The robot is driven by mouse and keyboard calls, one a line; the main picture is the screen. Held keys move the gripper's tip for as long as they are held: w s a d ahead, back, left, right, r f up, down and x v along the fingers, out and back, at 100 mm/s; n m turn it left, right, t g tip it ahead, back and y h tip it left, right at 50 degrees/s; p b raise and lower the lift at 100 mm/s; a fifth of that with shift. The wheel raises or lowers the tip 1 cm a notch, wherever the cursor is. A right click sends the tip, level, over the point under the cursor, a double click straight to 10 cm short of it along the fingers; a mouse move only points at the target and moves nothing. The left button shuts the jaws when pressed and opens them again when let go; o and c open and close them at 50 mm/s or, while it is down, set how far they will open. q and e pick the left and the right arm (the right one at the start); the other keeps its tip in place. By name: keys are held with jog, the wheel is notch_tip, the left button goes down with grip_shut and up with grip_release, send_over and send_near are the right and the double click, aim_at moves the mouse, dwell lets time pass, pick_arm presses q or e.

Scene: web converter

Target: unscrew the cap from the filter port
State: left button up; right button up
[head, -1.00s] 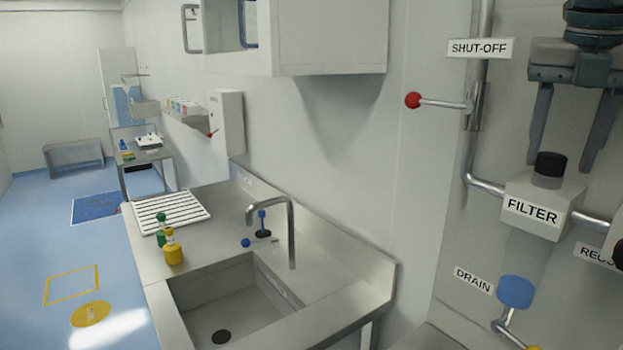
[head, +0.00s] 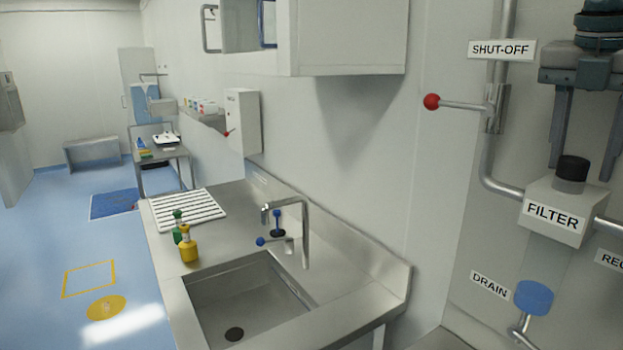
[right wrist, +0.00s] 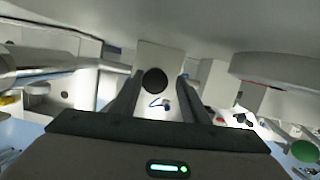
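The black cap (head: 573,168) sits on top of the filter port, a pale box (head: 553,211) labelled FILTER on the wall pipe at the right of the head view. My right gripper (head: 583,172) is open, pointing down above the box. Its two fingers hang on either side of the cap in the picture, apart from each other and with nothing held. In the right wrist view the round black cap (right wrist: 155,81) shows between the open fingers (right wrist: 158,90), nearer the left one. My left gripper is not in view.
A red-knobbed shut-off lever (head: 432,102) sticks out left of the pipe. A blue drain knob (head: 534,297) is below the filter. A steel sink counter (head: 355,288) stands at centre, with green and yellow bottles (head: 188,247) on it.

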jog(key=shift+w+a+f, duration=0.15)
jog(key=shift+w+f, duration=0.1)
jog(key=shift+f, duration=0.15)
grip_shut()
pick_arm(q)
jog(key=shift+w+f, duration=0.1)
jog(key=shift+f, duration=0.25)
pick_arm(e)
jog(key=shift+s, duration=0.1)
jog(key=shift+n, duration=0.3)
jog(key=shift+n, duration=0.4)
jog(key=n+p, duration=0.1)
jog(key=n, duration=0.1)
jog(key=shift+s+a+r+n+t, duration=0.1)
jog(key=shift+n+t, duration=0.2)
jog(key=shift+y, duration=0.3)
jog(key=shift+r+n, duration=0.1)
jog(key=shift+n, duration=0.4)
jog(key=shift+r+n+y+p, duration=0.1)
jog(key=shift+n+y+p, duration=0.2)
jog(key=shift+n+p, duration=0.4)
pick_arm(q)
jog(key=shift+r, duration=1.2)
pick_arm(e)
jog(key=shift+n, duration=0.9)
